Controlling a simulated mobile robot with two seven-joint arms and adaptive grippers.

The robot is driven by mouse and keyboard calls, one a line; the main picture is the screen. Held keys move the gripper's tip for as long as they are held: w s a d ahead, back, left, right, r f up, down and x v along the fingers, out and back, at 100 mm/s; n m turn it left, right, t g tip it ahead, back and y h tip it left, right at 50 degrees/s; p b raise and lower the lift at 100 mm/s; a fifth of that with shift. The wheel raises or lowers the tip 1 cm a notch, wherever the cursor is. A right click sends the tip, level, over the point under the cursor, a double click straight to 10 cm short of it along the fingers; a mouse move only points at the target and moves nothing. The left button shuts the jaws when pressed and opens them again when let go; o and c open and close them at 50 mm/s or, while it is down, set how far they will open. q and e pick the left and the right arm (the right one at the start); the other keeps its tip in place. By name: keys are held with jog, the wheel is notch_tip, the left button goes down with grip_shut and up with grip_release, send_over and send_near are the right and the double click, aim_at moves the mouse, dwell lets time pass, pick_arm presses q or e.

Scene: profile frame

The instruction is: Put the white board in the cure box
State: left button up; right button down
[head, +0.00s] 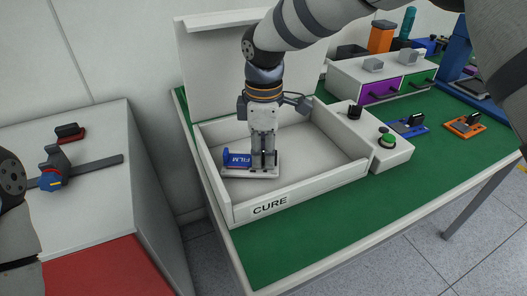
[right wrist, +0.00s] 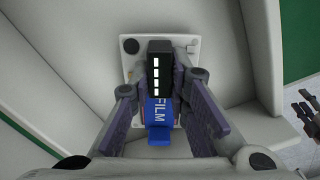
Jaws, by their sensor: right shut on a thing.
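The cure box (head: 300,190) is a white open box labelled CURE on the green table, its lid (head: 220,75) raised at the back. The white board (head: 265,174) is inside its walls, in the front left part; I cannot tell whether it touches the floor. A blue FILM piece (head: 237,160) is on the board. My right gripper (head: 263,168) points down into the box. In the right wrist view its fingers close around a black block (right wrist: 160,68) standing on the white board (right wrist: 190,48), with the blue piece (right wrist: 158,120) nearer the camera. My left gripper is out of view.
A control panel with a green button (head: 388,141) adjoins the box's right side. Behind it is a drawer unit (head: 345,78) with purple and green fronts. Blue (head: 408,126) and orange (head: 465,125) fixtures are on the table's right. A white cabinet (head: 90,190) stands at left.

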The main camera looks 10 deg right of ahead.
jog(key=shift+f, duration=0.6)
jog(key=c, duration=1.4)
grip_release()
jog(key=shift+c, duration=0.2)
notch_tip(320, 180, up, 12)
